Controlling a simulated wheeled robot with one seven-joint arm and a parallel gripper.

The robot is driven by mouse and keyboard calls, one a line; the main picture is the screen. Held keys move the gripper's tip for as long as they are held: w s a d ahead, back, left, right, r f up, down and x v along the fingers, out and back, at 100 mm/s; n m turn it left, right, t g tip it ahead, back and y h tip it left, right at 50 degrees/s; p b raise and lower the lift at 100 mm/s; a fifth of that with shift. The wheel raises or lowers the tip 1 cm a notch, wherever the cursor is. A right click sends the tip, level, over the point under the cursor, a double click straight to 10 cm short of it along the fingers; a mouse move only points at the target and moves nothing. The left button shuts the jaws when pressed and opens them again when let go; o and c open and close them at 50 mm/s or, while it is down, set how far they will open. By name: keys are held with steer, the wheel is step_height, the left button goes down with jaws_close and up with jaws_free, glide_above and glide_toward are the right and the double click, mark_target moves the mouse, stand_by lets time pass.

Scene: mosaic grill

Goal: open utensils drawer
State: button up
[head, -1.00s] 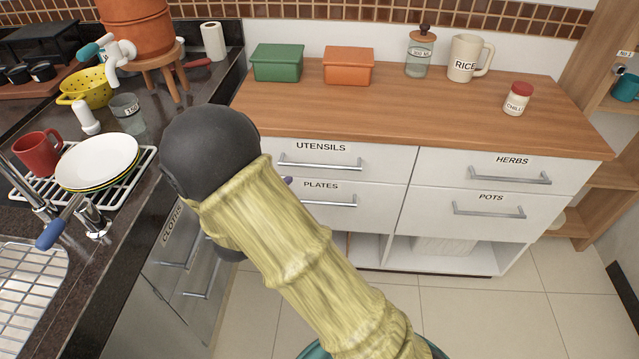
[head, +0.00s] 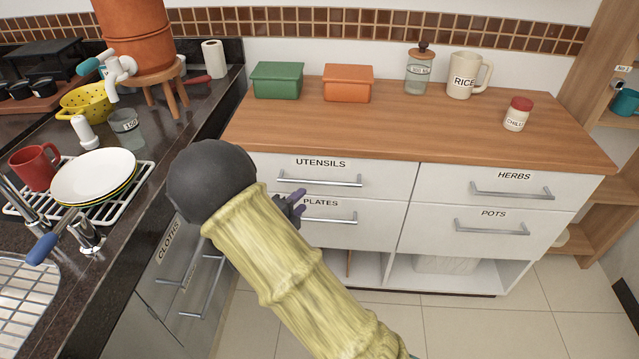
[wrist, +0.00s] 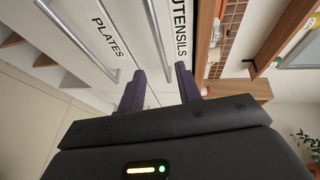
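The utensils drawer (head: 385,178) is the upper left drawer of the white cabinet, closed flush, with a horizontal metal bar handle (head: 335,182). My gripper (head: 297,203) is partly hidden behind my arm; its purple fingertips show by the left part of the drawers, just below the utensils handle's left end. In the wrist view my gripper (wrist: 160,78) is open and empty, its two fingers apart. The utensils handle (wrist: 154,28) lies ahead, in line with the gap between the fingers. Contact cannot be told.
The plates drawer (head: 380,212) with its own handle is directly below. Herbs (head: 560,188) and pots (head: 545,222) drawers are to the right, closed. A dark counter (head: 125,225) with a sink stands at left. The tiled floor (head: 470,325) in front is clear.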

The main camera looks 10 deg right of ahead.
mark_target(318, 184)
steer(key=x, duration=1.1)
steer(key=shift+w+d, duration=0.1)
steer(key=shift+w, duration=0.05)
jaws_close()
